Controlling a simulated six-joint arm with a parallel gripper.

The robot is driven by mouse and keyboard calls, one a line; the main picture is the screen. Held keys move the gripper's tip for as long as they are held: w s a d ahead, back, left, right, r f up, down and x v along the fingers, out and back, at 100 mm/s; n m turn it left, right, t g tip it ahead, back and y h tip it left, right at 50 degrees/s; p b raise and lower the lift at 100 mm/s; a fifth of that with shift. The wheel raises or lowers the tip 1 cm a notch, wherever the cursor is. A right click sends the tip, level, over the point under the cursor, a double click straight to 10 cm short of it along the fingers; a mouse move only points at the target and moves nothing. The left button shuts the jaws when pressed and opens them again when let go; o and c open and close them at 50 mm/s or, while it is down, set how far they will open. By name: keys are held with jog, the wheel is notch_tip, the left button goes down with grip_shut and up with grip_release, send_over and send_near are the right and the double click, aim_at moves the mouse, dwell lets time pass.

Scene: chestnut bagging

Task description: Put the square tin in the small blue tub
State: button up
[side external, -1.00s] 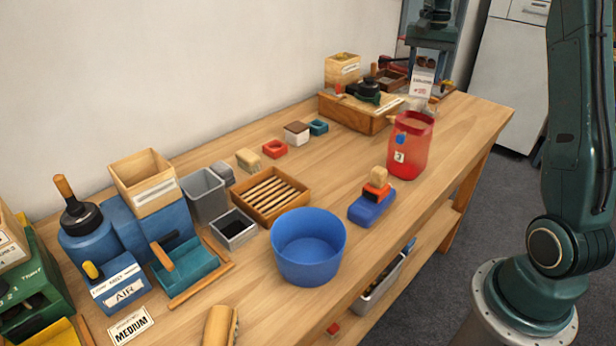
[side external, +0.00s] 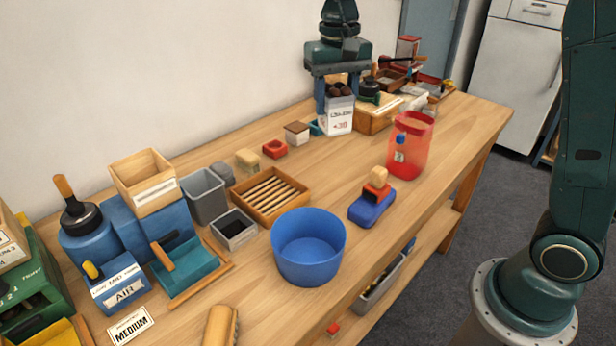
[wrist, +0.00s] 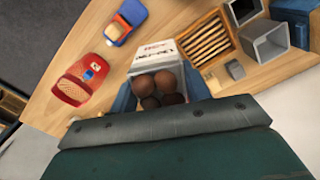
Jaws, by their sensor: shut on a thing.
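My gripper (side external: 337,98) is shut on a white printed container (side external: 339,122) with brown chestnuts inside. It is held upright above the far part of the bench; the wrist view shows its open top (wrist: 157,52) between my fingers. A small grey square tin (side external: 234,242), open and dark inside, stands beside the slatted wooden tray; it also shows in the wrist view (wrist: 243,19). My gripper is well apart from this tin. The round blue tub (side external: 309,268) stands near the bench's front edge, empty as far as I see, and is out of the wrist view.
A slatted wooden tray (side external: 268,218) lies behind the tub. A red jug (side external: 410,155) and a blue block (side external: 371,212) with a red and wooden top stand to the right. A tall grey bin (side external: 204,200) stands left. Bare bench lies between held container and tub.

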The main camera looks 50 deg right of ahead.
jog(key=s+a+n, duration=0.2)
jog(key=s+a, duration=0.2)
jog(key=a, duration=0.3)
jog(key=s+a+n, duration=0.3)
jog(key=a, duration=0.4)
send_over(308, 261)
notch_tip(308, 261, down, 16)
jog(key=shift+f, duration=2.1)
jog(key=shift+f, duration=0.15)
jog(key=o, duration=1)
jog(key=shift+o, duration=0.2)
